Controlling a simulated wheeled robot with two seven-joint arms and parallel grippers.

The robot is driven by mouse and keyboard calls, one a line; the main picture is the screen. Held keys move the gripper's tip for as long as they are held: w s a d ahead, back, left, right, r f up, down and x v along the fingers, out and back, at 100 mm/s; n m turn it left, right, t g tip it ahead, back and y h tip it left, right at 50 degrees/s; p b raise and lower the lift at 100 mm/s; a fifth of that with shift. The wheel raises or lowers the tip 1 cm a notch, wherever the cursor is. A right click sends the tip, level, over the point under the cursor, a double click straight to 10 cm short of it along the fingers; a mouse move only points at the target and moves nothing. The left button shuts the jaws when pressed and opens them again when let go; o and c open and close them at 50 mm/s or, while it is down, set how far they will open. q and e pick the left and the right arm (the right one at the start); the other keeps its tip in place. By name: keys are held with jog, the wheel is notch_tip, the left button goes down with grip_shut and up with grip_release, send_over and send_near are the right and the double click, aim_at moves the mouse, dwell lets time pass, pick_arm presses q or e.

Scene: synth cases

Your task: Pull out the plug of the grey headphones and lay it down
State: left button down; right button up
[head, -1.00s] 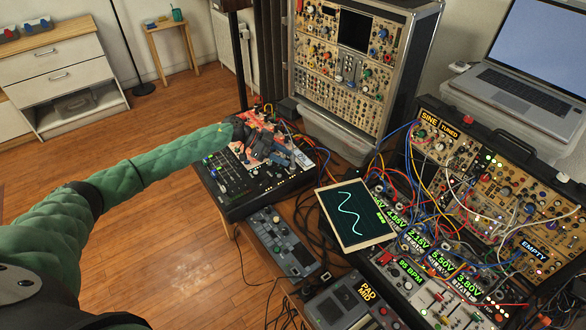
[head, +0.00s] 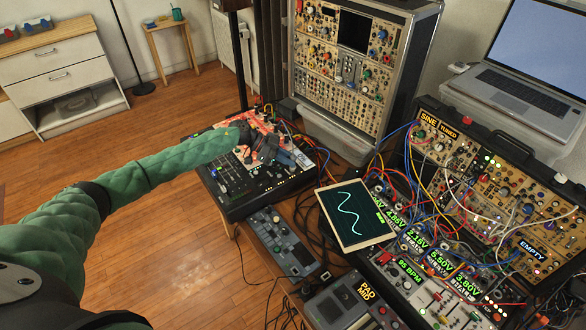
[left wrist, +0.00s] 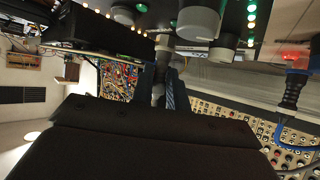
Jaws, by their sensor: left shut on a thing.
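My left gripper (head: 302,160) is at the black mixer-like device (head: 262,190) on the left of the bench, low over its right part. In the left wrist view the gripper (left wrist: 168,92) is shut on a slim grey plug (left wrist: 161,62). The plug lies close to the panel with knobs and lit lamps at the top of that view. I cannot tell whether its tip is still in a socket. The grey headphones themselves cannot be made out. My right gripper is not in view.
Patch cables crowd the device's back and right side, and a blue-cabled plug (left wrist: 292,92) is near the gripper. A tall synth case (head: 350,70) stands behind. A tablet (head: 354,214) and a wired synth case (head: 490,190) are to the right. The floor at left is clear.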

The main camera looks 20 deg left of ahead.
pick_arm(q)
jog(key=shift+r+p, duration=0.5)
jog(key=shift+r, duration=0.1)
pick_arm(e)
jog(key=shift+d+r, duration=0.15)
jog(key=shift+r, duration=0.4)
